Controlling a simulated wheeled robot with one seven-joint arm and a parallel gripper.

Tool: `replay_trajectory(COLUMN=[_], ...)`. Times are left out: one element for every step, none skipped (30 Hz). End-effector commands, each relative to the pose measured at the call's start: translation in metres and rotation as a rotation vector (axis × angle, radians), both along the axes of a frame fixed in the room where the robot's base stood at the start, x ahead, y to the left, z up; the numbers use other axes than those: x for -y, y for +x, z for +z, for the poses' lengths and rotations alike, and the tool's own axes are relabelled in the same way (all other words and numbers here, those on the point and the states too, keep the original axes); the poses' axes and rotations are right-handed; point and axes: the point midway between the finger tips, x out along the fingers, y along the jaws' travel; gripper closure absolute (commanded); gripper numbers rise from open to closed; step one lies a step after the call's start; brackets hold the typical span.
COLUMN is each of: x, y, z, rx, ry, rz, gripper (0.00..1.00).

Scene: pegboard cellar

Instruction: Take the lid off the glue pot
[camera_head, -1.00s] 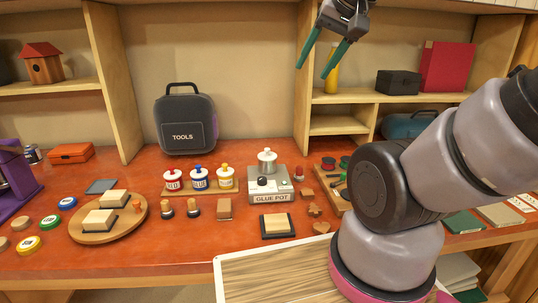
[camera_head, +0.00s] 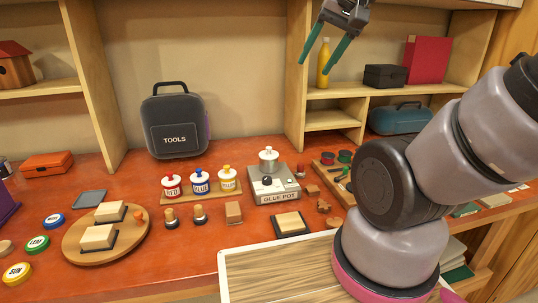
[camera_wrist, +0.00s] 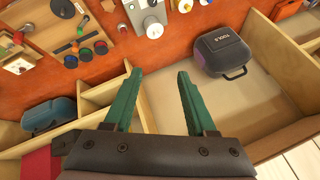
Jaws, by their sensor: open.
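The glue pot (camera_head: 274,190) is a grey box with a dark knob and a "GLUE POT" label, on the red-brown workbench. Its round pale lid (camera_head: 268,159) with a knob sits on top. In the wrist view the glue pot (camera_wrist: 148,14) is at the top edge, and a round white piece that looks like the lid (camera_wrist: 154,30) is beside it. My gripper (camera_head: 324,57) has two green fingers. It is open and empty, high above and behind the pot, in front of the shelves. The fingers also show in the wrist view (camera_wrist: 153,75).
Red, blue and yellow glue jars (camera_head: 200,181) stand left of the pot. A tool tray (camera_head: 332,170) is close on its right. A black tool case (camera_head: 174,123) stands behind left. Shelf uprights (camera_head: 297,75) rise behind the pot. A sanding block (camera_head: 290,224) lies in front.

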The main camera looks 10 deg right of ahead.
Motion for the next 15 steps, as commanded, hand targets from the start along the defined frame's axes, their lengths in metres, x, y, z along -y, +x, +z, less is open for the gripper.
replay_trajectory(x=[-0.001,-0.001,-0.001,-0.001,-0.001,-0.002,-0.002,-0.003,-0.004,-0.004,-0.005,-0.006,-0.007,-0.008,-0.009], y=[0.004,0.006,0.009,0.011,0.014,0.018,0.022,0.025,0.03,0.034,0.039,0.045,0.05,0.056,0.064], z=[-0.001,-0.001,-0.002,-0.002,-0.003,-0.004,-0.005,-0.006,-0.009,-0.01,-0.012,-0.015,-0.017,-0.02,-0.025], rx=[-0.013,-0.018,-0.03,-0.037,-0.047,-0.06,-0.071,-0.083,-0.1,-0.114,-0.129,-0.149,-0.167,-0.185,-0.212], ry=[0.007,0.012,0.018,0.023,0.029,0.037,0.043,0.048,0.057,0.063,0.069,0.076,0.082,0.087,0.094], rz=[-0.001,-0.003,-0.005,-0.008,-0.011,-0.014,-0.018,-0.021,-0.026,-0.032,-0.036,-0.043,-0.05,-0.056,-0.069], gripper=[0.44,0.44,0.44,0.44,0.44,0.44,0.44,0.44,0.44,0.44,0.44,0.44,0.44,0.44,0.44])
